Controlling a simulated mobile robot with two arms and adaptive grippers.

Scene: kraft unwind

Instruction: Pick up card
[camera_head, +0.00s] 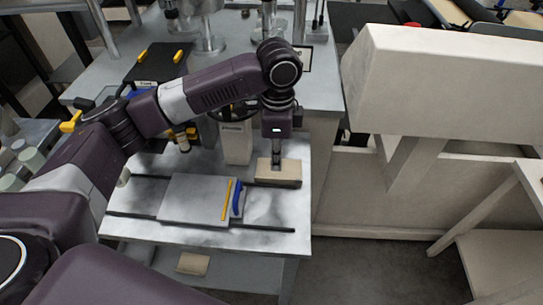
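My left arm reaches in from the left, and its gripper (276,160) points down at a tan, flat-topped block or stack (278,175) on the right part of the metal table. The fingertips are at the top of this tan thing. They look close together, but I cannot tell whether they hold anything. I cannot make out a clear card there; the tan thing may be a stack of cards. Another small tan piece (193,264) lies on the lower shelf. My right gripper is not in view.
A grey plate (193,199) lies on the metal table (265,239), with a yellow stick (226,200) and a blue-handled tool (238,199) at its right end. A pale upright block (236,143) stands left of the gripper. A large beige structure (445,85) fills the right.

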